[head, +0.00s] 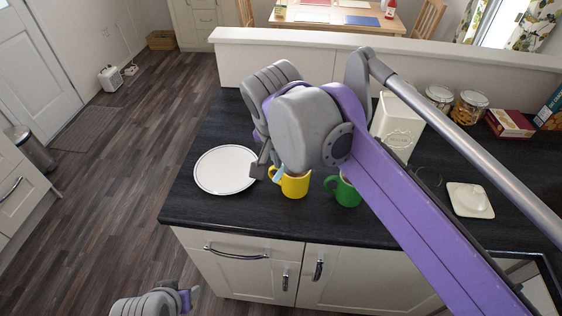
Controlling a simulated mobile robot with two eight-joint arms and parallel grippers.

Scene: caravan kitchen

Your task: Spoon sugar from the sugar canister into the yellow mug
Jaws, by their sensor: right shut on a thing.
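The yellow mug (295,186) stands upright on the dark worktop, right of the white plate. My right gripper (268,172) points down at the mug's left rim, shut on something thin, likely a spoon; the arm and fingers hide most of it. The arm also covers part of the mug's opening, so I cannot see its contents. The cream sugar canister (398,128) stands behind the purple arm, partly covered. A square white lid with a knob (470,199) lies on the worktop to the right. My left gripper (186,298) is low at the bottom edge, away from the worktop; its fingers are unclear.
A green mug (346,191) stands close right of the yellow mug. The white plate (225,170) lies left. Glass jars (468,107) and a red box (509,123) stand at the back right. The worktop's front edge is just before the mugs.

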